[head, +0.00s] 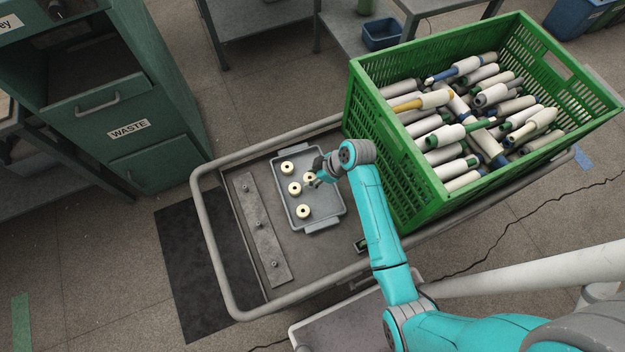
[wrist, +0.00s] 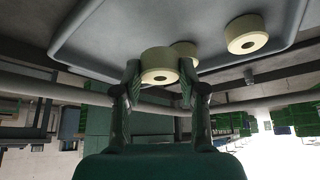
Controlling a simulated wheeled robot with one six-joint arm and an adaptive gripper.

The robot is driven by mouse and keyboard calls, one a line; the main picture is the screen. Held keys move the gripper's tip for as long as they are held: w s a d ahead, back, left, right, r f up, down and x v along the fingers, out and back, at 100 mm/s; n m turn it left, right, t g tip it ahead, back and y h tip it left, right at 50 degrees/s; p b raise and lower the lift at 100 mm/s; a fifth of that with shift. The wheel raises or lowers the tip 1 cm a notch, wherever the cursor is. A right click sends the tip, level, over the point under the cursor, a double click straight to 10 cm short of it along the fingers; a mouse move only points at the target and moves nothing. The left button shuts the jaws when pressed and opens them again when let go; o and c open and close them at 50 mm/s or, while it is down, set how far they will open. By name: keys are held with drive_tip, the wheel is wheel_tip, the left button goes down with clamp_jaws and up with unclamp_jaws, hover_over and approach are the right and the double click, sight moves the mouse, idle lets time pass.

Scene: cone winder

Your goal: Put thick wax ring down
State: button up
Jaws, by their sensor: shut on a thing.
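My gripper (head: 316,178) is shut on a cream wax ring, with one finger on each side of it in the wrist view (wrist: 157,85). The held thick wax ring (wrist: 159,60) has a dark centre hole and is partly covered by the gripper in the head view (head: 309,177). It is over the grey tray (head: 329,213), near its right side; I cannot tell whether it touches the tray floor. Other wax rings stand in the tray: an upper one (head: 287,168), a middle one (head: 295,188) and a lower one (head: 303,211).
The tray lies on a grey cart with a raised tube rail (head: 207,235). A metal strip with pegs (head: 262,230) lies left of the tray. A green crate (head: 400,165) full of yarn cones stands close on the right. A green waste cabinet (head: 150,150) stands at left.

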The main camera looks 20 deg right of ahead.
drive_tip(key=shift+f, duration=1.65)
drive_tip(key=shift+f, duration=0.1)
drive_tip(key=o, duration=0.9)
drive_tip(key=shift+o, duration=0.2)
drive_tip(key=v, duration=0.7)
drive_tip(key=shift+s+r, duration=0.15)
drive_tip(key=shift+r, duration=0.2)
drive_tip(key=shift+d, duration=0.1)
